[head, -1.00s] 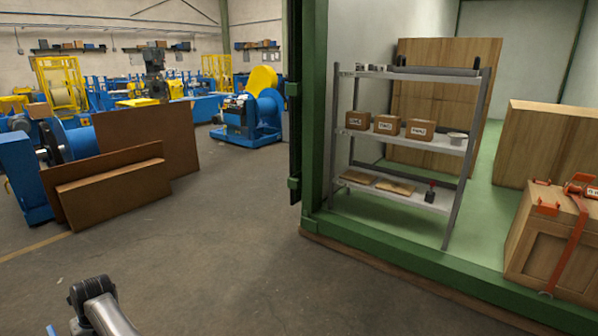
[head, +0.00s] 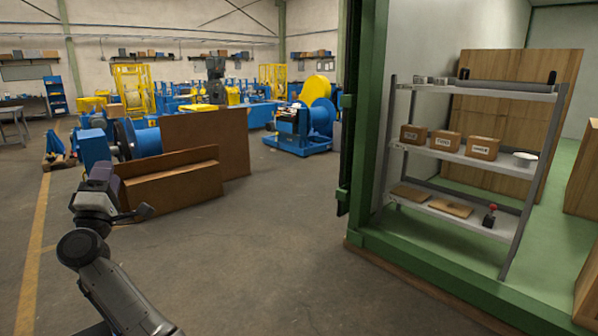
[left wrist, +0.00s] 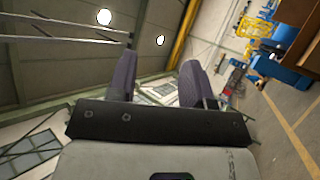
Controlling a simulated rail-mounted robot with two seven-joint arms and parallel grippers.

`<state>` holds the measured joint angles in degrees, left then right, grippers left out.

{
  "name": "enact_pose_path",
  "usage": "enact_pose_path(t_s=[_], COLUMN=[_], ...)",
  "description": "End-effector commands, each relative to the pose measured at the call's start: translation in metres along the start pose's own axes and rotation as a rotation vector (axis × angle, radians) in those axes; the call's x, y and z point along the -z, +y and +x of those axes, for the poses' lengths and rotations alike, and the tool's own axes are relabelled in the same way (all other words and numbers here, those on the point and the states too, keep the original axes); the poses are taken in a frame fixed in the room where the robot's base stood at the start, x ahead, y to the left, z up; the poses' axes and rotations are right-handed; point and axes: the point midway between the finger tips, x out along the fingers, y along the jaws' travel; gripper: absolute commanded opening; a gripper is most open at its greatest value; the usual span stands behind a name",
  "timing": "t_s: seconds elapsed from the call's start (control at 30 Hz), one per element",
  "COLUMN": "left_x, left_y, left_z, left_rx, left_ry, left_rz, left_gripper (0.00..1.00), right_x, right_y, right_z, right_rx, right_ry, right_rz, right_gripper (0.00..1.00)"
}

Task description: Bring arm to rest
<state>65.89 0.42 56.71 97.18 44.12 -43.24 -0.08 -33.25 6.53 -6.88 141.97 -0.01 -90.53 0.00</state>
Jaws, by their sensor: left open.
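My left arm comes up from the bottom left of the head view, raised over open floor. My left gripper (head: 102,183) is at its upper end, in front of the brown boards in the picture. In the left wrist view the gripper (left wrist: 157,80) shows two dark purple fingers spread apart, with nothing between them. Behind them are the ceiling, a wall and, at the right, the floor on its side. My right gripper is in neither view.
A green-framed container (head: 365,130) stands at the right, with a metal shelf rack (head: 460,160) holding labelled boxes (head: 447,141). Brown boards (head: 170,185) and blue machinery (head: 305,130) stand further back. The concrete floor (head: 270,260) between is clear.

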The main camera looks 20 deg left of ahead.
Motion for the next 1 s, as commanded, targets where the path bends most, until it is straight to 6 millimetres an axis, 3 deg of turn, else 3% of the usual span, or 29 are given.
enact_pose_path(t_s=[0.03, 0.13, 0.2, 0.4, 0.7, 1.0], left_x=[-0.017, -0.060, -0.089, -0.138, -0.176, -0.196], left_y=[0.030, 0.066, 0.084, 0.113, 0.163, 0.214], left_z=[0.004, -0.005, -0.020, -0.073, -0.143, -0.228], left_rx=[0.014, 0.090, 0.171, 0.351, 0.405, 0.360], left_ry=[-0.122, -0.375, -0.545, -0.842, -1.078, -1.398], left_rz=[0.120, 0.364, 0.537, 0.869, 1.157, 1.233], left_gripper=[0.46, 0.46, 0.46, 0.46, 0.46, 0.46], right_x=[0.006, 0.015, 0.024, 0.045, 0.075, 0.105], right_y=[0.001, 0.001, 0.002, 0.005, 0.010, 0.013], right_z=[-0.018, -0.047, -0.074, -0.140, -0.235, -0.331], right_rx=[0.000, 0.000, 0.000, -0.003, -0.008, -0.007], right_ry=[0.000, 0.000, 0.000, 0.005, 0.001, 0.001], right_rz=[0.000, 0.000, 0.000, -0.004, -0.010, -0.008], right_gripper=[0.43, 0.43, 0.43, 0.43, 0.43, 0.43])
